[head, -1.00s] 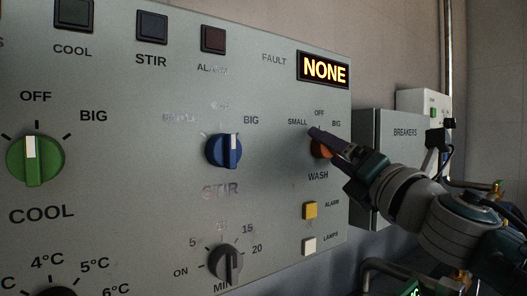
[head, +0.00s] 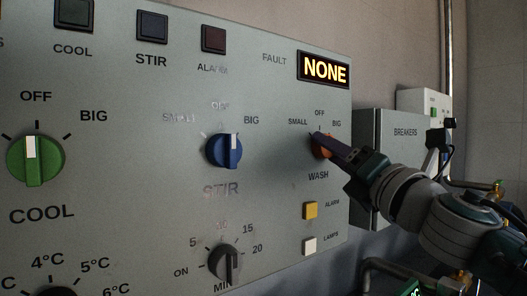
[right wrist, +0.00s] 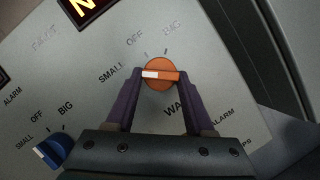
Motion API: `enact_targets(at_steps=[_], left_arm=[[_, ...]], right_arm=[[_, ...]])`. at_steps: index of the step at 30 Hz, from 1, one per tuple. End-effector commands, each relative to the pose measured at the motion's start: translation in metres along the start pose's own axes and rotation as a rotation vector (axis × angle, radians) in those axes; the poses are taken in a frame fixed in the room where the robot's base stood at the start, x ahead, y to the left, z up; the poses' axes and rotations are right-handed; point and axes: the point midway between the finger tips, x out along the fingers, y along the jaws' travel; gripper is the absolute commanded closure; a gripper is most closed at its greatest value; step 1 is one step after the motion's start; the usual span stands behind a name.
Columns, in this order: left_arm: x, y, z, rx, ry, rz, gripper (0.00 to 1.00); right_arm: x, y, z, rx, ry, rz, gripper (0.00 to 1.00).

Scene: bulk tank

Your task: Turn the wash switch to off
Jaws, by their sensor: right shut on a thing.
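The wash switch is a round orange knob with a raised handle bar. It is on the grey panel above the WASH label in the head view (head: 321,153), largely hidden behind my right gripper (head: 326,143). In the right wrist view the wash switch (right wrist: 160,78) sits between the two purple fingers of my right gripper (right wrist: 159,75), which are shut on its handle bar. The white end of the bar points to picture left, toward the SMALL label, away from OFF and BIG. My left gripper is not in view.
The panel (head: 270,110) also carries a blue stir knob (head: 225,150), a green cool knob (head: 35,160), a dark timer knob (head: 225,264) and yellow (head: 310,210) and white (head: 309,246) buttons. The fault display (head: 324,70) reads NONE. A breakers box (head: 403,160) stands at right.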

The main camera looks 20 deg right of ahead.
Motion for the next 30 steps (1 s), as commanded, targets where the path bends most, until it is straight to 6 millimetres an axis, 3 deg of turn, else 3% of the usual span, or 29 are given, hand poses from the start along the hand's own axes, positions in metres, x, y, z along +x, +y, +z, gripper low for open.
enact_targets(at_steps=[8,30], left_arm=[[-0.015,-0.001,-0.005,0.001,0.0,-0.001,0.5],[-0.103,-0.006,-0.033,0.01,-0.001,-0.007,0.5]], right_arm=[[0.001,0.004,0.003,0.074,0.0,-0.032,1.0],[0.002,0.011,0.006,0.625,0.0,-0.261,1.0]])
